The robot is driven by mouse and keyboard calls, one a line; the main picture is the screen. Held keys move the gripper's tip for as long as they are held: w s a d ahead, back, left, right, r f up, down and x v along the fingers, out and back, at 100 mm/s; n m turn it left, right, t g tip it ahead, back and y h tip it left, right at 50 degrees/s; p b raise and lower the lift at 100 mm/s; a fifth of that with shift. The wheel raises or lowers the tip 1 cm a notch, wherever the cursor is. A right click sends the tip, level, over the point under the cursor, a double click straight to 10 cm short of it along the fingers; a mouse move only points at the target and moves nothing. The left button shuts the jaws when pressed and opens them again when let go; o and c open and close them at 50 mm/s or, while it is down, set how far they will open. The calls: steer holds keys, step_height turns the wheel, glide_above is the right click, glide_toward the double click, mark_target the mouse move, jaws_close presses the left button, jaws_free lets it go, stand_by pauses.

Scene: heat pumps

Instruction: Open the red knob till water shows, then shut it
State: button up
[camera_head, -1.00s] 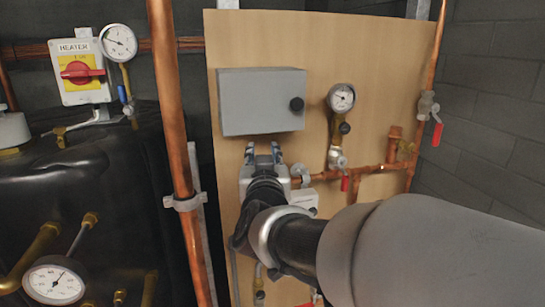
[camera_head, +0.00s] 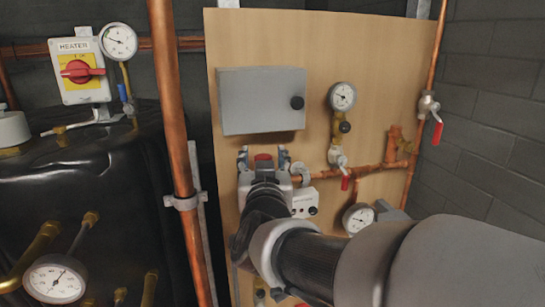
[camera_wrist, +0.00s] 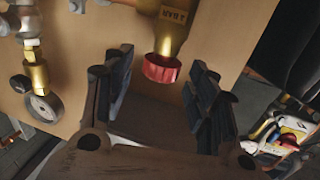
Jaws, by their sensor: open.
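The red knob (camera_head: 263,160) shows between the spread fingers of my gripper (camera_head: 263,157) in the head view. In the wrist view the red knob (camera_wrist: 161,68) is a ribbed cap on the end of a brass valve body (camera_wrist: 172,35). My gripper (camera_wrist: 157,78) is open, with one dark finger on each side of the knob and a visible gap to both. The knob sits near the fingertips and nothing is gripped. I see no water. The valve's outlet cannot be made out.
A grey box (camera_head: 262,101) is on the wooden board above my gripper. A copper pipe (camera_head: 172,100) runs upright to the left. A gauge (camera_head: 342,97), a red-handled valve (camera_head: 436,118) and a white box (camera_head: 304,202) are to the right.

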steer(key=s, duration=0.9)
steer(key=shift+s+d, duration=0.3)
steer(key=shift+d, duration=0.05)
